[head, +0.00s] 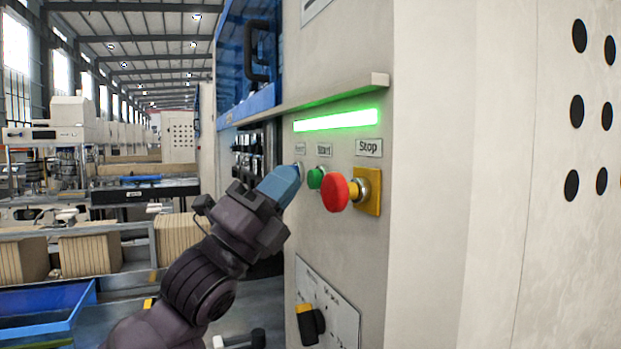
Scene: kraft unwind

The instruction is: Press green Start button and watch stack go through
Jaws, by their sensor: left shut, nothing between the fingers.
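The green Start button (315,178) sits on the cream machine panel under the "Start" label (324,151). My left gripper (293,177) is shut and empty. Its blue fingertips point at the panel just left of the green button, below the left-hand label, with a small gap to the green button. They partly cover a button there; whether they touch it I cannot tell. A red Stop mushroom button (335,194) on a yellow plate (372,192) stands out right of the green one. Stacks of brown kraft sheets (88,252) stand on the line at the left. My right gripper is not in view.
A green light strip (336,121) glows above the buttons, under a protruding ledge (330,97). A black rotary switch (310,323) juts out below. A blue bin (42,308) stands at the lower left.

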